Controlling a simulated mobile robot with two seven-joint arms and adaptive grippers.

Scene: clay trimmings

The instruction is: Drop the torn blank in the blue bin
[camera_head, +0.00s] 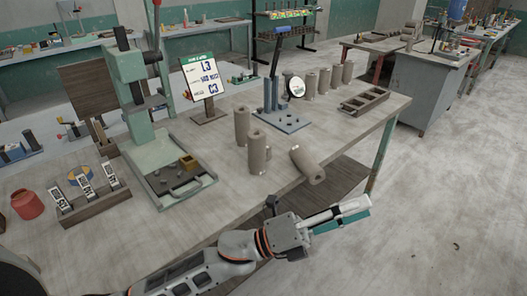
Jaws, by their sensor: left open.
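Several grey-brown clay blanks are on the workbench. Two stand at its middle, one at the left (241,127) and one nearer (257,152). A third blank (305,162) lies on its side near the front edge, its round end facing right. I cannot tell which blank is torn. My left gripper (354,212) is open beyond the bench's front edge, in front of and right of the lying blank and apart from it. Nothing is seen between its fingers. No blue bin can be clearly made out. My right gripper is not in view.
A green press (173,166) stands at the left, with a sign board (201,79) behind it. A blue-grey fixture (280,121), a row of standing blanks (324,80) and a slotted tray (364,101) are farther back.

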